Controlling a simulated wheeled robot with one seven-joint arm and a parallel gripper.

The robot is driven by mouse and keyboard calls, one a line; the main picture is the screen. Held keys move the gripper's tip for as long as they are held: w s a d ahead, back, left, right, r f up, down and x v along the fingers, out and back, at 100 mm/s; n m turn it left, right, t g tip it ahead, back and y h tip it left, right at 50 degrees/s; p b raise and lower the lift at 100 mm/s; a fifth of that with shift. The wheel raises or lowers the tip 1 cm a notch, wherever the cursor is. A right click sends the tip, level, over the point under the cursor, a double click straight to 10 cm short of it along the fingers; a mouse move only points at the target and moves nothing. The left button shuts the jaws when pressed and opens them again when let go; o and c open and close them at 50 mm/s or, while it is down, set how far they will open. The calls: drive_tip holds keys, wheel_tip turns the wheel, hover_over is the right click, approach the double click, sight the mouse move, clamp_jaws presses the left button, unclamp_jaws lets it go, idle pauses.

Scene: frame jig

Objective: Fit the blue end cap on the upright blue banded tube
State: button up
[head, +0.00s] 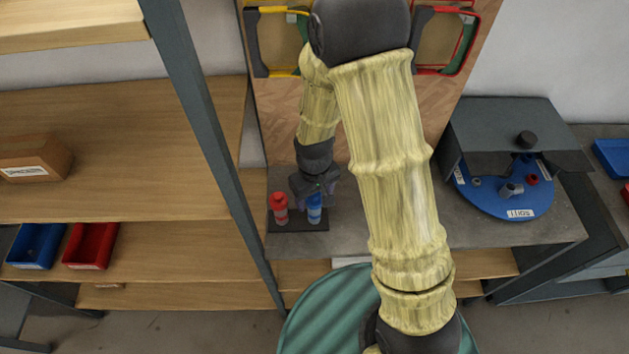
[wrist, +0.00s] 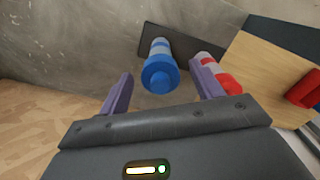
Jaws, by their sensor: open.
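The upright blue banded tube (head: 314,213) stands at the right end of a dark base plate. In the wrist view the tube (wrist: 159,50) shows blue and grey bands. A wide blue end cap with a small round knob (wrist: 160,76) appears at its near, upper end; I cannot tell how fully it is seated. My gripper (wrist: 162,88) is open, with its purple fingers on either side of the cap and a gap showing at each side. In the head view my gripper (head: 315,188) is just above the tube and partly hides its top.
A red banded tube (head: 280,209) stands left of the blue one on the base plate (head: 298,226), close to one finger in the wrist view. A blue disc (head: 505,205) with small grey and red parts sits under a grey cover at right. A shelf post (head: 215,140) stands left.

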wheel_tip(320, 180, up, 17)
drive_tip(key=b, duration=0.2)
drive_tip(key=shift+r, duration=0.15)
idle(1.1)
drive_tip(key=s+d+f+m+t, duration=0.1)
drive_tip(key=s+d+f+m, duration=0.1)
drive_tip(key=d, duration=0.4)
drive_tip(key=s+d+f+m+t, duration=0.1)
drive_tip(key=s+d+f+m, duration=0.1)
drive_tip(key=s+d+m, duration=0.1)
drive_tip(key=s+d, duration=0.1)
drive_tip(key=d, duration=0.1)
drive_tip(key=shift+d+f+m+t, duration=0.3)
drive_tip(key=shift+d+f, duration=0.05)
drive_tip(key=shift+c, duration=0.2)
